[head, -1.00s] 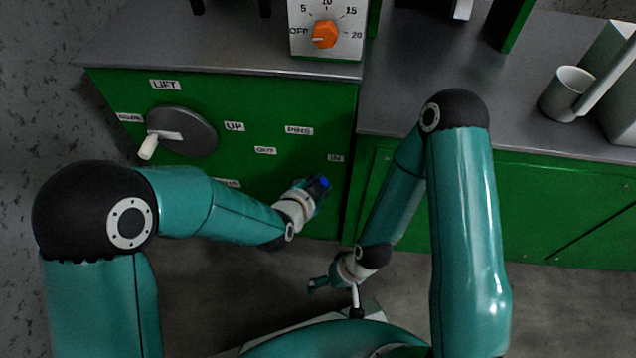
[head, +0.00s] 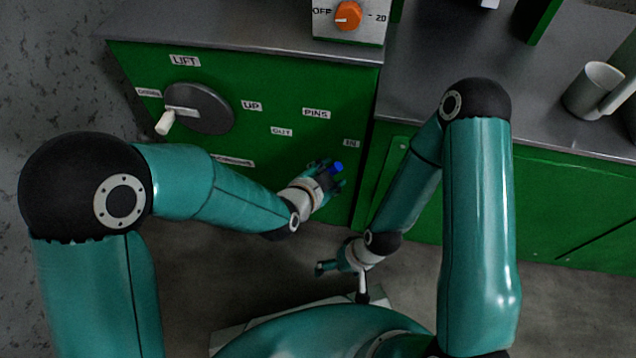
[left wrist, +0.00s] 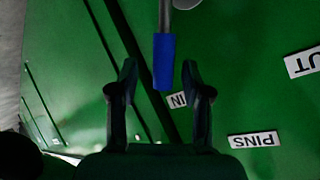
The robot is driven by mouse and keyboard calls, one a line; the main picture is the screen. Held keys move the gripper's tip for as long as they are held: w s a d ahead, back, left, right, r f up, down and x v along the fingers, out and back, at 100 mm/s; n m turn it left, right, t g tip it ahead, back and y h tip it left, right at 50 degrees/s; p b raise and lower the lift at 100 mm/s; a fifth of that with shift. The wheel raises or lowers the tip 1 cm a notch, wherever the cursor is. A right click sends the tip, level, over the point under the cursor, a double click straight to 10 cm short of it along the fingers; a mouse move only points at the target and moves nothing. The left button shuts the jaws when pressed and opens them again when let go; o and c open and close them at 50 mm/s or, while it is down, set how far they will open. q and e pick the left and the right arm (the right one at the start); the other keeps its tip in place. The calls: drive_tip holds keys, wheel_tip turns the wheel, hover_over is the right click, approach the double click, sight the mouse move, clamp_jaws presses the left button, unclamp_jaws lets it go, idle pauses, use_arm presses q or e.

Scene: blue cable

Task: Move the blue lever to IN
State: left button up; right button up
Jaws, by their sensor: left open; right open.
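The blue lever (head: 336,168) stands out from the green panel (head: 235,190), near the IN label (head: 351,143). In the left wrist view the blue lever (left wrist: 164,62) has a blue grip on a grey rod, and its tip lies between the fingertips. My left gripper (head: 335,178) is at the lever, with its open fingers (left wrist: 158,80) on either side of it and a gap showing on both sides. My right gripper (head: 325,267) hangs low in front of the cabinet, open and away from the lever.
A grey disc with a white handle (head: 200,108) is on the panel at the left. A box with an orange knob (head: 348,16) stands on the counter above. A mug (head: 592,90) stands on the right counter. The floor below the panel is clear.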

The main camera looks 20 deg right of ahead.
use_arm(q)
drive_tip(key=v, duration=0.9)
drive_tip(key=shift+s, duration=0.25)
drive_tip(key=shift+a, duration=0.15)
drive_tip(key=w+a+f+n+g+y, duration=0.25)
drive_tip(key=a+f+n+y, duration=0.2)
drive_tip(key=a+f, duration=0.9)
drive_tip(key=s+a+f+n+g, duration=0.5)
drive_tip(key=s+a+f+n, duration=0.2)
drive_tip(key=s+f+n, duration=0.6)
wheel_tip(320, 180, up, 38)
drive_tip(key=p, duration=3.7)
drive_tip(key=shift+w+a+r, duration=0.15)
drive_tip(key=shift+w+a, duration=0.1)
drive_tip(key=shift+w, duration=0.1)
drive_tip(key=shift+h, duration=0.25)
